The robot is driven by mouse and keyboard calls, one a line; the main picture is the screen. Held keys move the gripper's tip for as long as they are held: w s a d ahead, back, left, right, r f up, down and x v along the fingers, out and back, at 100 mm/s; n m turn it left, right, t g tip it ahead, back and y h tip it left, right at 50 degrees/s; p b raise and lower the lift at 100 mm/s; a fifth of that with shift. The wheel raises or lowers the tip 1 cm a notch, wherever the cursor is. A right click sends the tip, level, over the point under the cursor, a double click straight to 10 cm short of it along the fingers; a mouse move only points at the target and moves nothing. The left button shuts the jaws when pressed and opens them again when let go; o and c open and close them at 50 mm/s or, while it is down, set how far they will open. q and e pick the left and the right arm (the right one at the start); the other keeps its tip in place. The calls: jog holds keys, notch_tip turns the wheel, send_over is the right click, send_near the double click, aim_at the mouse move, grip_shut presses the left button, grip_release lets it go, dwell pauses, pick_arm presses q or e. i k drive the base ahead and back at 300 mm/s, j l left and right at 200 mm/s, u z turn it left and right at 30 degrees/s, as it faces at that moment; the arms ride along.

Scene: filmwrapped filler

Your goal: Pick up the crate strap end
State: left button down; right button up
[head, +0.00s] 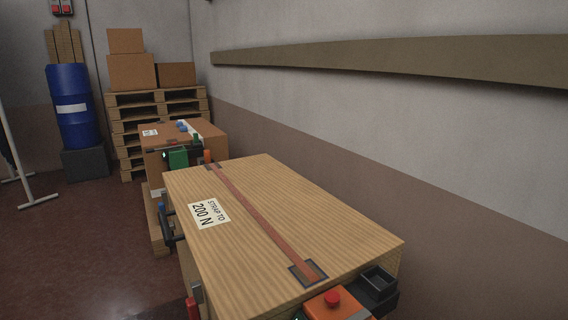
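A wooden crate (340,225) stands in the middle of the head view, with a white label reading "STRAP TO 200 N" (209,213) on its top. A reddish-brown strap (255,215) lies flat along the top from the far edge to the near edge. Its near end meets a dark framed plate (309,274); its far end is by a smaller dark plate. I cannot tell whether a loose strap end hangs over the side. I can make out neither of my grippers.
An orange device with a red button (332,298) and a black tray (377,281) sit at the crate's near edge. Behind are a cardboard box (160,141) with a green tool (178,157), stacked pallets (125,130) and a blue drum (72,90). A wall closes the right; left floor is open.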

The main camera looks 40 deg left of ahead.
aim_at(207, 153)
jog(key=k+j, duration=0.2)
jog(key=j, duration=0.2)
jog(key=k+j, duration=0.2)
jog(key=j, duration=1.2)
jog(key=i+j+u, duration=0.1)
jog(key=j, duration=0.85)
jog(key=i+j, duration=0.1)
jog(key=j, duration=0.85)
